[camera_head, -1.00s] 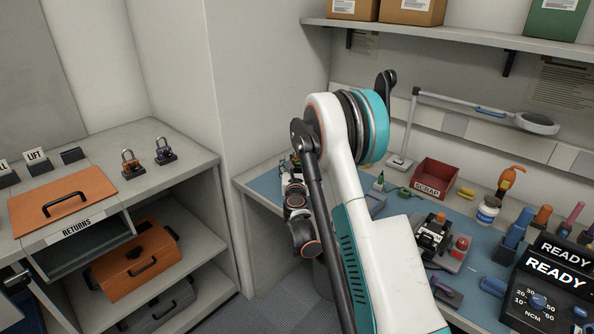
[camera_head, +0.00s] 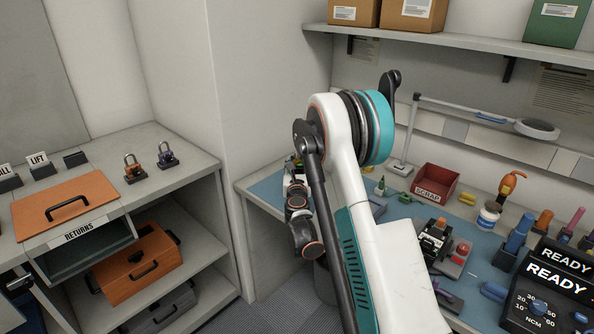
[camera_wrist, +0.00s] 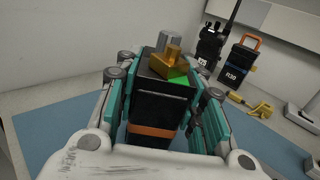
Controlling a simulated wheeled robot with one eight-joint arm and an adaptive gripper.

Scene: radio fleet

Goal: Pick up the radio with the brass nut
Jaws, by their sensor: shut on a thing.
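In the wrist view my gripper (camera_wrist: 163,92) is shut on a black radio (camera_wrist: 157,112), with a teal-sided finger on each side of it. The radio has an orange band low on its body. On its top are a brass nut (camera_wrist: 174,62), a grey knob (camera_wrist: 169,42) and a small green patch. The radio's lower end is hidden by my gripper's base. In the head view my arm hides most of the gripper, and the held radio cannot be made out clearly.
Two other black radios stand behind in the wrist view, one (camera_wrist: 208,45) with an antenna and one (camera_wrist: 241,67) with an orange loop. A yellow tool (camera_wrist: 262,106) lies near them. The head view shows a red scrap bin (camera_head: 436,184), a magnifier lamp (camera_head: 536,129) and an orange-lidded returns unit (camera_head: 95,205).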

